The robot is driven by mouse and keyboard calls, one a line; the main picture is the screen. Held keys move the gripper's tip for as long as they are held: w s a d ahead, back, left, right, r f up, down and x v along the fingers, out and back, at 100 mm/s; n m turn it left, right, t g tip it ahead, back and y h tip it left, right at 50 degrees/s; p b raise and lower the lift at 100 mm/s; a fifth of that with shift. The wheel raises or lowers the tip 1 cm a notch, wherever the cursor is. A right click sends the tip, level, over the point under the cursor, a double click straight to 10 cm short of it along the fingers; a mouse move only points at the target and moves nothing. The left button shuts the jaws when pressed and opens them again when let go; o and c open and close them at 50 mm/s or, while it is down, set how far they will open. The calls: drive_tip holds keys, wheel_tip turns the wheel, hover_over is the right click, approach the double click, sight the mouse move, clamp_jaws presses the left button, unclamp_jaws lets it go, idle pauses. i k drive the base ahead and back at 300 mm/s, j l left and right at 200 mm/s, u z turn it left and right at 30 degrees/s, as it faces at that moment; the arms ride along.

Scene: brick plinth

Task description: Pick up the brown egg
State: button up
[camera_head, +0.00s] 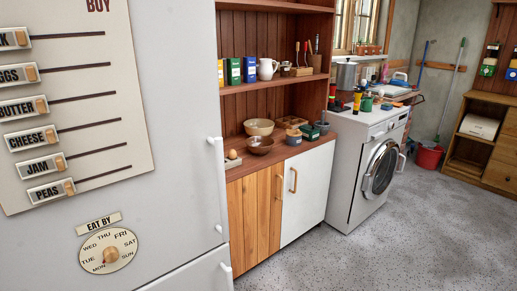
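A small brownish egg (232,154) shows on the wooden counter (238,172) of the cabinet, close to the fridge's right edge. It sits upright on or in a small light holder whose details are too small to tell. A brown bowl (260,146) stands just to its right, apart from it. My gripper is not in view.
A large white fridge (185,130) fills the left and stands close beside the egg. A shelf (270,83) hangs above. The speckled floor (400,240) is clear.

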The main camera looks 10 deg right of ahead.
sight(232, 154)
drive_tip(key=i+l, duration=1.45)
drive_tip(key=l, duration=0.2)
drive_tip(key=i+j, duration=0.25)
drive_tip(key=j, duration=0.3)
